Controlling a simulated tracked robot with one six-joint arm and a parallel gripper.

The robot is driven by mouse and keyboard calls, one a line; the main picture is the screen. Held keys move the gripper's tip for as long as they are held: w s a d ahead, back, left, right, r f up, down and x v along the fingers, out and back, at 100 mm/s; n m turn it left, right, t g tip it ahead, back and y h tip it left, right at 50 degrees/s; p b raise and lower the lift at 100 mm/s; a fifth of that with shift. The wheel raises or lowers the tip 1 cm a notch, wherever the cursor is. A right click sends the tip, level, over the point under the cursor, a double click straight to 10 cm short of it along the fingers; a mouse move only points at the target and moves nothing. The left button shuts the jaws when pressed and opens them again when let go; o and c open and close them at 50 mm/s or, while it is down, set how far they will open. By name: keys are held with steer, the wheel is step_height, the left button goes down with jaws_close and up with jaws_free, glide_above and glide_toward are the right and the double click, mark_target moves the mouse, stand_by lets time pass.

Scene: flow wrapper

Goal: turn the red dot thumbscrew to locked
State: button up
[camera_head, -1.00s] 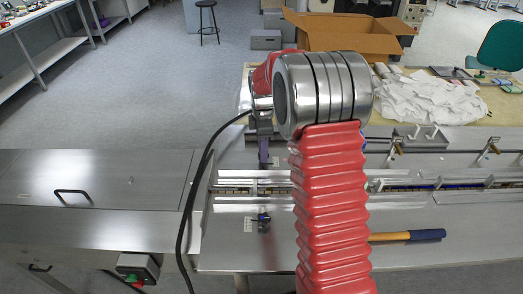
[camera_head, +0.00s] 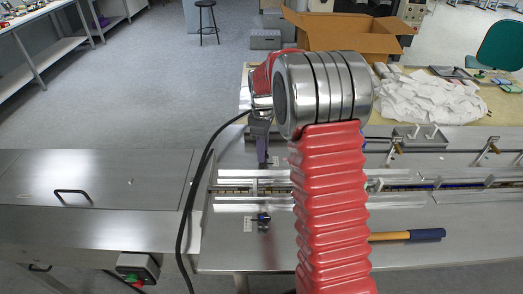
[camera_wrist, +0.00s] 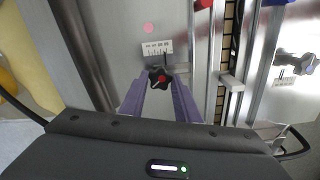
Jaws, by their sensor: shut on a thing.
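The red dot thumbscrew (camera_wrist: 160,79) is a dark star-shaped knob with a red centre, seen in the wrist view. A dark pointer runs from it up to the right part of a small white marked label (camera_wrist: 157,47); the lettering is too small to read. My gripper (camera_wrist: 160,84) has its two purple fingers on either side of the knob, shut on it. In the head view my gripper (camera_head: 263,158) points down at the machine's far side, and the red dot thumbscrew is hidden there.
Another thumbscrew (camera_head: 263,222) stands nearer on the machine, also at the right of the wrist view (camera_wrist: 295,65). Rails (camera_head: 400,186) cross the machine. A hammer-like handle (camera_head: 425,235) lies at right. A cardboard box (camera_head: 345,35) and white wrappers (camera_head: 435,98) lie behind.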

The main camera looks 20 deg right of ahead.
steer(key=m, duration=0.7)
steer(key=shift+w+d+r, duration=0.1)
steer(key=shift+w+r, duration=0.1)
steer(key=shift+w, duration=0.05)
steer(key=m, duration=0.7)
steer(key=shift+m, duration=0.3)
steer(key=m, duration=0.5)
steer(key=shift+m, duration=0.3)
steer(key=m, duration=0.5)
steer(key=shift+m, duration=0.3)
steer(key=shift+a, duration=0.2)
steer(key=o, duration=1)
steer(key=shift+s+d+f, duration=0.1)
steer(key=shift+f, duration=0.05)
steer(key=shift+o, duration=0.2)
